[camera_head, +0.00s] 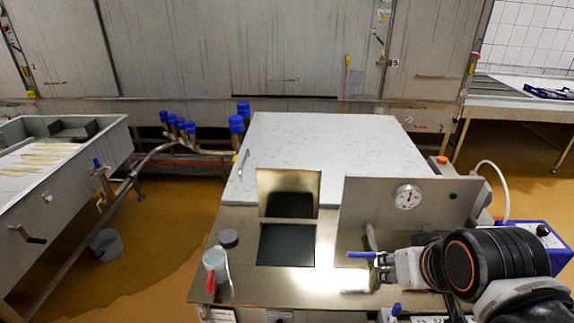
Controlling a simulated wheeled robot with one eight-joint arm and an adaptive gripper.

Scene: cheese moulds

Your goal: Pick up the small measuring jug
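A small pale, see-through cup-shaped vessel (215,260), which looks like the measuring jug, stands on the steel worktop (245,285) near its left front corner. A red part (211,284) shows at its front, perhaps its handle. My gripper (376,262) is at the right side of the worktop, well to the right of the jug and apart from it. A thin blue bar shows at its tip. The fingers are small and side-on, so I cannot tell whether they are open or whether the bar is part of them.
A square opening (286,245) with a raised lid (289,193) lies between jug and gripper. A steel panel with a round gauge (408,197) stands behind my gripper. The front strip of worktop looks clear.

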